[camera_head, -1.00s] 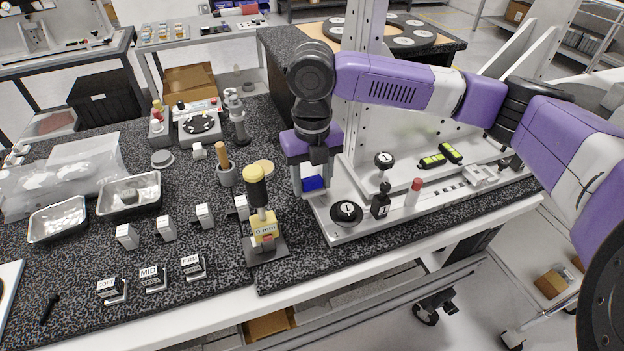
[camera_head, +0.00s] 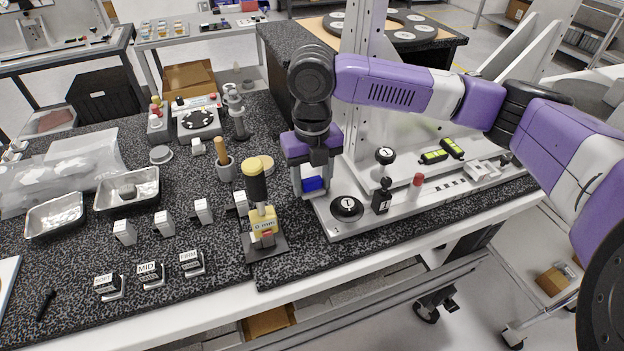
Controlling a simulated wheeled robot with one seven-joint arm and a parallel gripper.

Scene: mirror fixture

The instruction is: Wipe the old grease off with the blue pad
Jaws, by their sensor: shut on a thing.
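My gripper (camera_head: 311,186) points down at the left end of the grey fixture plate (camera_head: 335,232). It is shut on the blue pad (camera_head: 313,184), which shows between its fingers. The pad is close above the plate's left end; I cannot tell whether it touches. A round black disc marked 1 (camera_head: 347,207) lies on the plate just right of and in front of the pad. I cannot make out any grease; the surface under the gripper is hidden.
A yellow 0 mm gauge (camera_head: 263,225) with a black handle stands close left of my gripper. A black knob (camera_head: 385,155), a black block (camera_head: 382,197) and a red-capped tube (camera_head: 415,184) stand on the plate to the right. Blocks and metal trays (camera_head: 128,190) lie left.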

